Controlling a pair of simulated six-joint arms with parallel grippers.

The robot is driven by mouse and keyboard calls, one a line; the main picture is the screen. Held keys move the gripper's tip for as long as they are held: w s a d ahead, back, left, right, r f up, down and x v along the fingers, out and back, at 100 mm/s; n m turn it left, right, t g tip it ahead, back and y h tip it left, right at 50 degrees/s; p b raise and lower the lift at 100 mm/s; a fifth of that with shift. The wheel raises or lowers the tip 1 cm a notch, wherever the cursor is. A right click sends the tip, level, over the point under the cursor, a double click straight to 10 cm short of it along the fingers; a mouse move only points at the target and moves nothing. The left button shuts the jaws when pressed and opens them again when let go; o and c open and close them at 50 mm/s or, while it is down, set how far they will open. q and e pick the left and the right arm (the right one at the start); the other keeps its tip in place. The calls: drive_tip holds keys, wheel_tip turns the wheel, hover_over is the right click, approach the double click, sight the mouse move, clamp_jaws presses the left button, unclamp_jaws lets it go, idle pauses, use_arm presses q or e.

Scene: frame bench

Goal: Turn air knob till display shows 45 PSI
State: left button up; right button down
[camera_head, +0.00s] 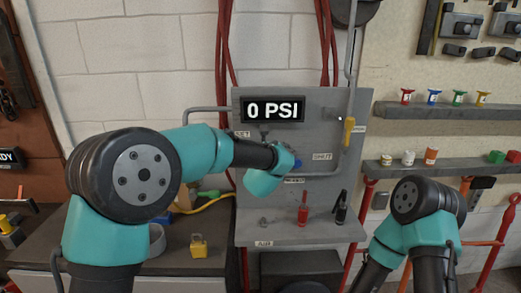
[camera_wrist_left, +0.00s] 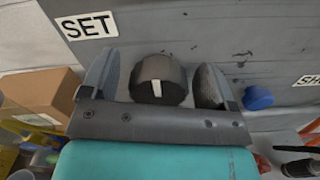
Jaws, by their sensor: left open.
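The display (camera_head: 273,110) on the grey panel reads "0 PSI". In the left wrist view, a black round knob (camera_wrist_left: 160,80) with a white pointer mark sits on the panel, right of the "SET" label (camera_wrist_left: 86,25). My left gripper (camera_wrist_left: 155,72) is open, with one finger on each side of the knob and visible gaps between. In the head view its fingers are mostly hidden behind my left wrist. My right arm is at the lower right of the head view; its gripper is not visible.
A blue knob (camera_wrist_left: 258,97) is close to the right finger. A yellow lever (camera_head: 348,131) is at the panel's right. Red (camera_head: 303,211) and black (camera_head: 341,209) fittings stand on the ledge below. A yellow padlock (camera_head: 198,246) is on the left bench.

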use_arm(q)
drive_tip(key=shift+c, duration=0.5)
drive_tip(key=c, duration=0.8)
